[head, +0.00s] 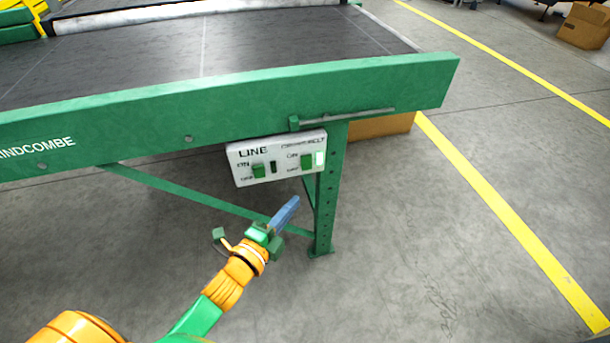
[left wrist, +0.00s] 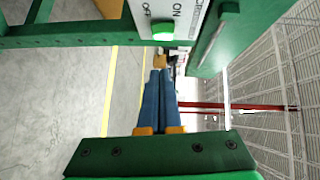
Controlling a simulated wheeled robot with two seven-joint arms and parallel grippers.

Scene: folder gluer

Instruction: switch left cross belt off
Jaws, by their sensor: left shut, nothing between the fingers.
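A white switch panel (head: 245,178) hangs under the green conveyor frame. It has a LINE side with a green rocker (head: 258,170) and a cross belt side with another green rocker (head: 307,162) beside a pale lit strip (head: 320,158). My left gripper (head: 294,202) is shut and empty, its blue fingers just below the panel and pointing up to the right. In the left wrist view the shut fingers (left wrist: 160,85) point toward the panel, apart from its lit green rocker (left wrist: 162,30). ON and OFF are printed beside that rocker. My right gripper is not in view.
The green conveyor frame (head: 400,90) with a dark belt (head: 260,40) spans above the panel. A perforated green leg (head: 327,220) stands right of the gripper. A cardboard box (head: 380,127) sits behind it. Open floor with yellow lines lies to the right.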

